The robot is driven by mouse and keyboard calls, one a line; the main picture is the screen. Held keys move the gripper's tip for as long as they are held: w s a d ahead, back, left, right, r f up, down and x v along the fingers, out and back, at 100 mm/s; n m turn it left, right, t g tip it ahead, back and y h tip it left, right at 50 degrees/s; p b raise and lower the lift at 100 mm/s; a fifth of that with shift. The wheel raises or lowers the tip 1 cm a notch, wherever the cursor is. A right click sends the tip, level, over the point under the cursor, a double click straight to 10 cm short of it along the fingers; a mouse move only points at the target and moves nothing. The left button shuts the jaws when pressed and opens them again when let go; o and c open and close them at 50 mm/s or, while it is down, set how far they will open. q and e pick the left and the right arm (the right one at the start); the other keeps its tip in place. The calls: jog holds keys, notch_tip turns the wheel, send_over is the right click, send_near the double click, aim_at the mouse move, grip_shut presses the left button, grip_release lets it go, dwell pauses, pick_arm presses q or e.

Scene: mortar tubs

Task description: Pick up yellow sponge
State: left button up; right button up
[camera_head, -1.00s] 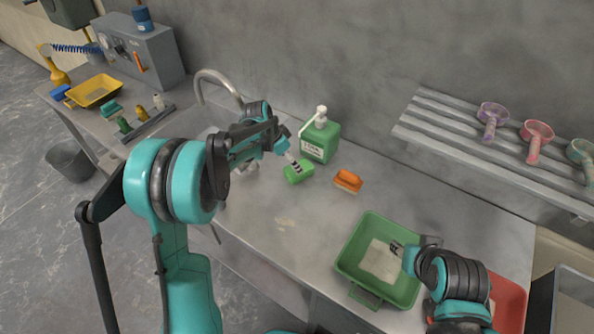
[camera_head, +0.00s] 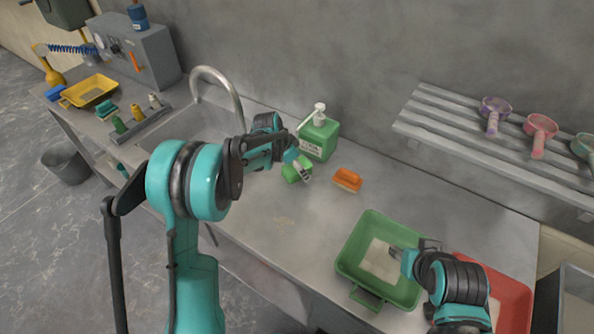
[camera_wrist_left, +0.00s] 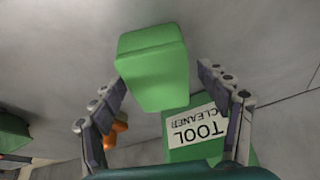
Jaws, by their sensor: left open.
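No plainly yellow sponge shows. A green sponge-like block (camera_head: 291,171) lies on the steel counter in front of the green tool-cleaner bottle (camera_head: 319,138). My left gripper (camera_head: 301,166) is at this block, partly covering it in the head view. In the left wrist view the green block (camera_wrist_left: 152,68) appears between and beyond the spread fingers of my left gripper (camera_wrist_left: 162,80), which is open. No firm contact can be made out. My right gripper (camera_head: 395,253) is over the green tub (camera_head: 350,262); its finger opening is too small to judge.
An orange-handled brush (camera_head: 347,179) lies right of the block. The tap (camera_head: 238,100) and sink stand left. A red tub (camera_head: 514,296) is at the right, and a slatted shelf (camera_head: 450,120) with scoops is on the wall.

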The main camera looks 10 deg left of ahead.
pick_arm(q)
jog(key=shift+f, duration=0.15)
dwell(0.3)
jog(key=c, duration=0.8)
jog(key=shift+c, duration=0.4)
jog(key=shift+r, duration=0.2)
